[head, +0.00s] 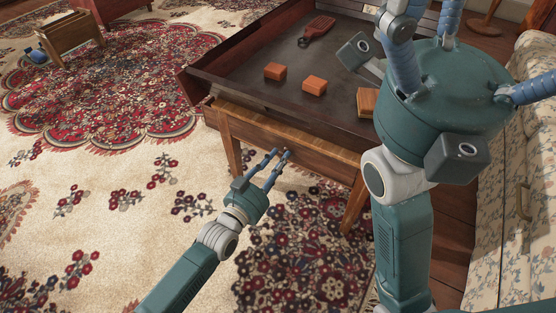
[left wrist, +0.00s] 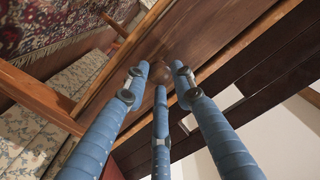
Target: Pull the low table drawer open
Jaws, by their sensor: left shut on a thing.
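The low table (head: 330,75) has a dark sunken top and lighter wooden legs. In the left wrist view the drawer's brown front (left wrist: 150,50) lies just beyond my fingertips. My left gripper (head: 279,156) is at the middle of this front, shut on the drawer handle, which its fingers hide. Three blue fingers of it fill the left wrist view (left wrist: 160,80). My right gripper (head: 450,25) is raised at the upper right, fingers spread and empty.
Two orange-brown blocks (head: 314,85) (head: 275,71), a red-brown paddle-like thing (head: 317,28) and another wooden block (head: 367,102) lie on the table. A floral sofa (head: 515,210) stands at the right. Open carpet (head: 130,200) lies in front and to the left.

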